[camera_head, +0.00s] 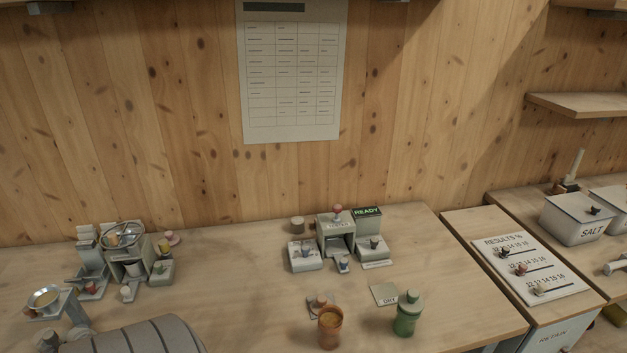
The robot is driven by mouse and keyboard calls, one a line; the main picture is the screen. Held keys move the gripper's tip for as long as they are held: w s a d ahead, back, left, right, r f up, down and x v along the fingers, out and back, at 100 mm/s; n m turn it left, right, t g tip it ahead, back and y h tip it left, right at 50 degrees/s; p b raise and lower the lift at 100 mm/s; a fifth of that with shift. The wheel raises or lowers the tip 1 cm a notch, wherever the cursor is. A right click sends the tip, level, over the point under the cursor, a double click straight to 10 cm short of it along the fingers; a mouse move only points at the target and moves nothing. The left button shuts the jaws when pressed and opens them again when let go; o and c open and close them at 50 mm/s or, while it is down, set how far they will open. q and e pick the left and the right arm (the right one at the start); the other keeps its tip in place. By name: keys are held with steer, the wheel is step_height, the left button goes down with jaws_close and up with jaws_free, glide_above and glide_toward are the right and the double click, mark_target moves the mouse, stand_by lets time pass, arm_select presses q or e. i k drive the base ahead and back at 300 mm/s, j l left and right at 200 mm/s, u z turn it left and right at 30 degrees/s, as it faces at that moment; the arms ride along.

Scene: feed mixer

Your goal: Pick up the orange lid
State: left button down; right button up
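The orange lid (320,299) appears as a small brownish-orange piece with a knob, on or beside a grey pad on the bench, just behind the orange jar. The orange jar (330,330) stands upright and open with yellowish contents. It stands close in front of the lid and may hide part of it. Neither my left nor my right gripper shows in the head view.
A green jar (407,316) with a lid stands to the right, by a DRY card (384,294). A grey READY device (336,232) stands behind. More equipment (130,262) and a grey ribbed shape (135,338) are at the left. Bench between is clear.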

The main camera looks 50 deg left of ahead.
mark_target(321, 300)
steer(key=u, duration=1.4)
